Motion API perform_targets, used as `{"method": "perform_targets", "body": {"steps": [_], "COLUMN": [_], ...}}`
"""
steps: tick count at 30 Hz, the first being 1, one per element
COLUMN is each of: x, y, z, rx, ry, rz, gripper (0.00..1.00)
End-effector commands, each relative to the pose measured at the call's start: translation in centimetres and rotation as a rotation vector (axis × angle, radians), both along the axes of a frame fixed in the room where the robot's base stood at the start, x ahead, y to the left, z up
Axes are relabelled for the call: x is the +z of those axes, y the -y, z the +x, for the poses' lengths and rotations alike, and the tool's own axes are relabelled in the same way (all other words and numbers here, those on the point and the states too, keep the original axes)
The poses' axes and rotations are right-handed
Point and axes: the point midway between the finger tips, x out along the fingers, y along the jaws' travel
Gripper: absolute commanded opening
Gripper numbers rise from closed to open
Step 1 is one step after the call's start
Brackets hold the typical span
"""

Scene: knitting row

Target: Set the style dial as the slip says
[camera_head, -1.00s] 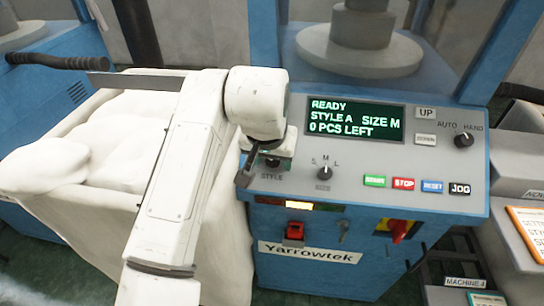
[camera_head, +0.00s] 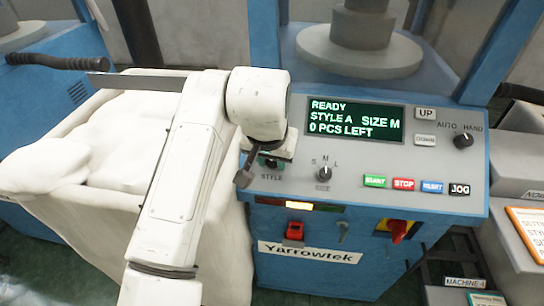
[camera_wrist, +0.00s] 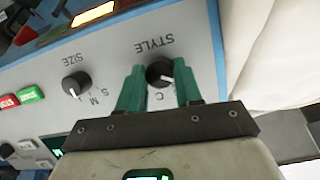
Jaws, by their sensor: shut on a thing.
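The wrist view is upside down. A letter C shows beside the dial; the other letters are hidden by the fingers, so I cannot tell its setting exactly. In the head view my wrist covers most of the dial. The display (camera_head: 352,120) reads READY, STYLE A, SIZE M, 0 PCS LEFT. An orange-edged sheet (camera_head: 526,232), perhaps the slip, is cut off at the right.
The size dial (camera_head: 324,174) sits right of the style dial. START (camera_head: 375,181), STOP (camera_head: 403,184), RESET and JOG buttons and the AUTO/HAND knob (camera_head: 464,140) are further right. A bin of white fabric (camera_head: 110,150) stands left of the panel, behind my arm.

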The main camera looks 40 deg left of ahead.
Motion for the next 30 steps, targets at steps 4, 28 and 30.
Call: {"method": "perform_targets", "body": {"steps": [4,28,30], "x": [0.14,0.03,-0.01], "y": [0.14,0.28,0.27], "z": [0.05,0.12,0.12], "rx": [-0.051,-0.479,-0.496], "ry": [-0.022,-0.197,-0.204], "rz": [0.031,0.319,0.331], "gripper": [0.04,0.04,0.04]}}
